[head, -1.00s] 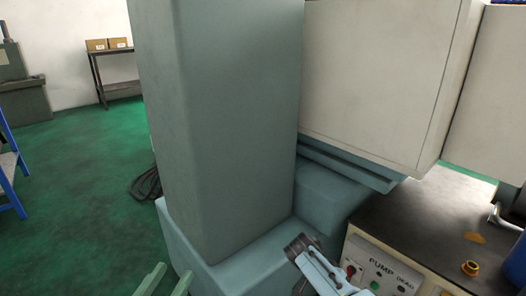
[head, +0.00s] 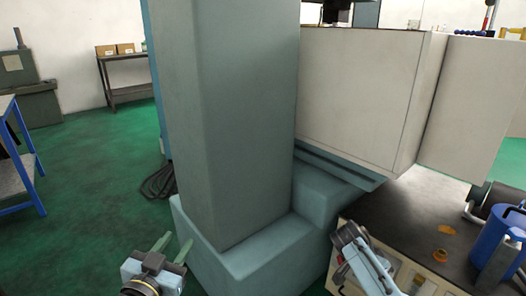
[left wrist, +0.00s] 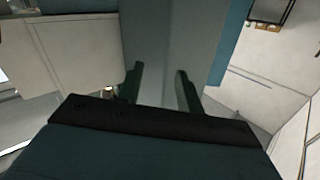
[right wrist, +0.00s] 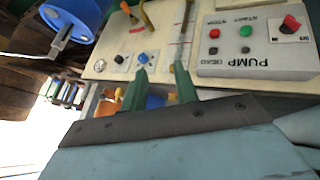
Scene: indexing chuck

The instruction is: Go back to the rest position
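My left gripper (head: 173,242) shows at the bottom of the head view, in front of the blue-grey machine base. Its green fingers are apart with nothing between them, as the left wrist view (left wrist: 159,76) also shows. My right arm shows at the lower right of the head view, in front of the pump panel; its fingertips are not clear there. In the right wrist view my right gripper (right wrist: 159,74) has its green fingers apart and empty. The pump panel (right wrist: 258,45) appears upside down beyond them.
A blue-grey machine column (head: 225,120) stands close ahead, with a cream cabinet (head: 360,100) to its right. A dark-topped bench (head: 405,215) at right carries a blue container (head: 492,240) and a small orange-brown part (head: 440,255). Green floor (head: 95,200) is open at left.

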